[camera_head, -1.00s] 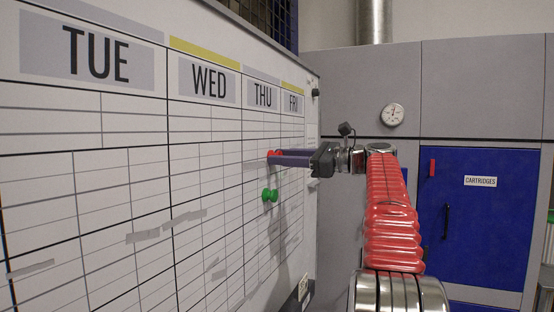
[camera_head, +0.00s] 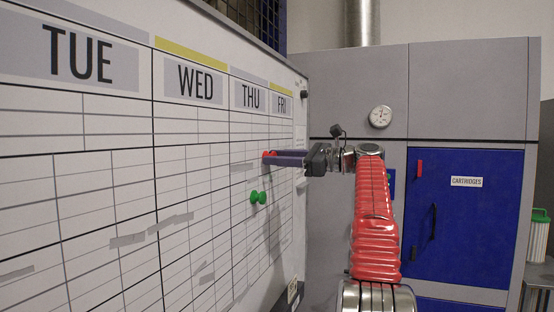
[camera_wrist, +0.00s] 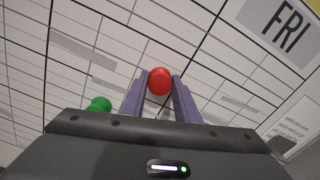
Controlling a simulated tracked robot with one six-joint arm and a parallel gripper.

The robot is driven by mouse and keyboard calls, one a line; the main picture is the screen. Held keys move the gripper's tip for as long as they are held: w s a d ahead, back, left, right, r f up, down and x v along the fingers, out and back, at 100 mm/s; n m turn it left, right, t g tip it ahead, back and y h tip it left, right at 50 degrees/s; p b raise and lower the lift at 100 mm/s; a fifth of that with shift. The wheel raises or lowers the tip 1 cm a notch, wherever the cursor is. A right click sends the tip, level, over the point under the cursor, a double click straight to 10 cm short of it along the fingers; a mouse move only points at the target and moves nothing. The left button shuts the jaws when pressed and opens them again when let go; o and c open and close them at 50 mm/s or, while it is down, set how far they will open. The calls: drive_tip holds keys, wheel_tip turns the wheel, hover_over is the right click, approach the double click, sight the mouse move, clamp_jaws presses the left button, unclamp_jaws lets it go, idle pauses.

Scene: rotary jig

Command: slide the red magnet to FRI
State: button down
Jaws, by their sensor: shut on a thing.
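The red magnet (camera_head: 267,154) is on the whiteboard (camera_head: 100,180), close to the line between the THU and FRI columns. I cannot tell exactly which side of that line it touches. My gripper (camera_head: 273,158) is shut on it, with the purple fingers reaching to the board from the right. In the wrist view the red magnet (camera_wrist: 160,80) sits between the two fingertips of my gripper (camera_wrist: 160,86). The FRI heading (camera_head: 281,104) is above and slightly right of the magnet; the FRI label (camera_wrist: 289,26) is also at the top right of the wrist view.
A green magnet (camera_head: 258,197) is on the board below the red one; it also shows at the lower left of the wrist view (camera_wrist: 100,104). Grey strips (camera_head: 128,240) mark the board. A blue cabinet door (camera_head: 465,218) stands behind at right.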

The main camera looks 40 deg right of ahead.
drive_tip(key=c, duration=1.7)
unclamp_jaws()
drive_tip(key=shift+o, duration=0.2)
drive_tip(key=v, duration=1.3)
drive_tip(key=shift+s, duration=0.35)
drive_tip(key=shift+d, duration=0.1)
